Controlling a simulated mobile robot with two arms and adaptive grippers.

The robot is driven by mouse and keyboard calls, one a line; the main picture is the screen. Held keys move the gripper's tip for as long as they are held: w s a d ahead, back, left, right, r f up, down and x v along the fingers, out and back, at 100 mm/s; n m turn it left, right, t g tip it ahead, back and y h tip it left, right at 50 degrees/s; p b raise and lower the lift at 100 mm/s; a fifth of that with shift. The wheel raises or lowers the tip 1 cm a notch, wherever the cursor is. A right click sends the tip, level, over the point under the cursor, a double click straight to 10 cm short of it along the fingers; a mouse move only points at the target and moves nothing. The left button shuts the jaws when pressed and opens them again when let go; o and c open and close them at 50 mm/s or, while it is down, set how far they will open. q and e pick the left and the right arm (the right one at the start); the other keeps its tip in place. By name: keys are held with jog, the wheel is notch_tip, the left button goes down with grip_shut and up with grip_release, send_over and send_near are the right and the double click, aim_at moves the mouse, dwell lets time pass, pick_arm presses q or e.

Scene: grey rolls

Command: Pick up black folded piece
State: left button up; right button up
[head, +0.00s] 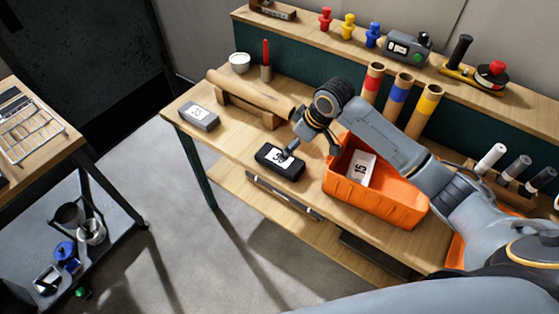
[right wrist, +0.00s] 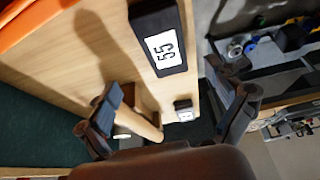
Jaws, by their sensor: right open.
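The black folded piece (head: 280,162) lies flat on the wooden bench, with a white number label on top. In the right wrist view the black piece (right wrist: 158,38) shows at the top centre, its label reading 55. My right gripper (head: 309,150) is above the bench by the piece, with one finger partly over it in the head view. In the right wrist view my right gripper (right wrist: 165,82) is open, its fingers spread wide with nothing between them held. My left gripper is not in view.
An orange bin (head: 374,200) with a white labelled piece (head: 360,168) stands right of the black piece. A grey labelled block (head: 199,117) lies at the left end. A brown roll (head: 249,93) on a wooden stand lies behind. Bare bench surrounds the black piece's left side.

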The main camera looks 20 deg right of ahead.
aim_at(288, 161)
jog(key=x, duration=0.5)
jog(key=shift+w, duration=0.1)
jog(key=shift+a+p+x, duration=0.2)
jog(key=shift+p+x, duration=0.2)
jog(key=shift+x, duration=0.9)
jog(key=shift+a+p+x, duration=0.15)
jog(key=shift+p+x, duration=0.2)
jog(key=shift+x, duration=1)
jog(key=shift+r, duration=0.1)
jog(key=shift+c, duration=0.5)
jog(key=c, duration=1.2)
jog(key=shift+c, duration=0.2)
